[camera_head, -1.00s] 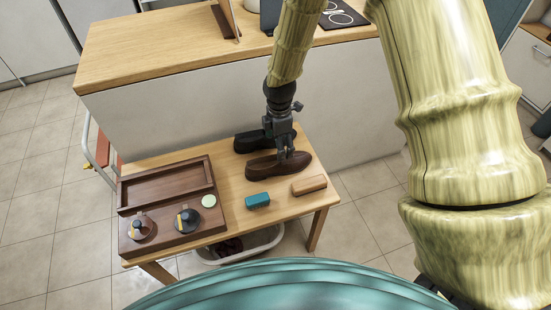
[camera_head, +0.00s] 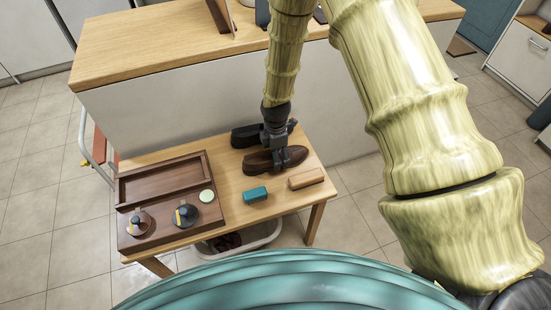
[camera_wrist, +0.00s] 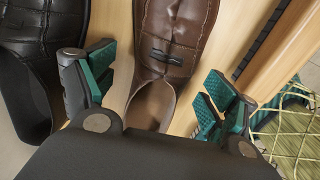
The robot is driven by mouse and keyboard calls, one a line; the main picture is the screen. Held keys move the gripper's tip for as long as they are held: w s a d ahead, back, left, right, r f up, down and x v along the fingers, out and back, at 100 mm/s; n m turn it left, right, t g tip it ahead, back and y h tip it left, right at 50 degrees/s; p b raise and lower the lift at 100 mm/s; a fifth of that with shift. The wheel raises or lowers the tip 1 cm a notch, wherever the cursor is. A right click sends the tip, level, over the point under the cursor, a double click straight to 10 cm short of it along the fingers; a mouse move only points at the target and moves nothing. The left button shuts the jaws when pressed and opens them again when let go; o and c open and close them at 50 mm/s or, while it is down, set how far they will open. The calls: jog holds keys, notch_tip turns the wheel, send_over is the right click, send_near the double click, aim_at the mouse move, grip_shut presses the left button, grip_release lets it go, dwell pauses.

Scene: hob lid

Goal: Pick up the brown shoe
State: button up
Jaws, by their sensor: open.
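The brown shoe (camera_head: 258,161) lies on the small wooden table, in front of a black shoe (camera_head: 243,135). My gripper (camera_head: 280,163) is over the brown shoe in the head view, with its fingers pointing down. In the wrist view the brown shoe (camera_wrist: 168,55) runs between the two green-padded fingers of my gripper (camera_wrist: 160,95), its opening toward me. The fingers are spread apart on either side of it, with gaps visible. The black shoe (camera_wrist: 30,75) is at the left edge of the wrist view. My gripper hides part of the brown shoe.
On the table (camera_head: 232,200) are a teal block (camera_head: 255,194), a wooden-backed brush (camera_head: 306,178) and a dark wooden tray box (camera_head: 150,238) with two round jars. A larger counter (camera_head: 160,50) stands behind. A white basin (camera_head: 262,238) is underneath.

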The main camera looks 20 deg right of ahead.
jog(key=shift+f, duration=0.35)
jog(key=c, duration=1.2)
jog(key=shift+c, duration=0.4)
